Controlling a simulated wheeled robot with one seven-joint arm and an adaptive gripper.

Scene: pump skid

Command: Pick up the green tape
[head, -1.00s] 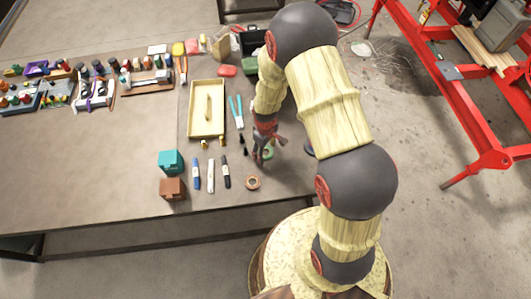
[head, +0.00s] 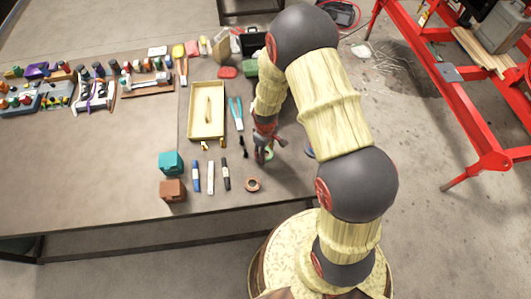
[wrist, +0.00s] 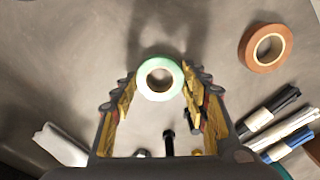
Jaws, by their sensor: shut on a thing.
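The green tape (wrist: 160,63) is a pale green ring with a white core, seen between the fingertips in the wrist view. A bit of the green tape (head: 269,154) also shows beside my fingers in the head view. My gripper (wrist: 158,82) points down and is shut on the tape, one finger on each outer side. In the head view my gripper (head: 263,152) is low over the table's right part and partly hides the tape. I cannot tell whether the tape is clear of the table.
An orange-brown tape roll (wrist: 247,52) lies close by. Markers (head: 226,174), a teal box (head: 171,162), a brown box (head: 172,190), a cream tray (head: 194,110) and teal-handled pliers (head: 236,112) lie around. The table's left front (head: 80,170) is bare.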

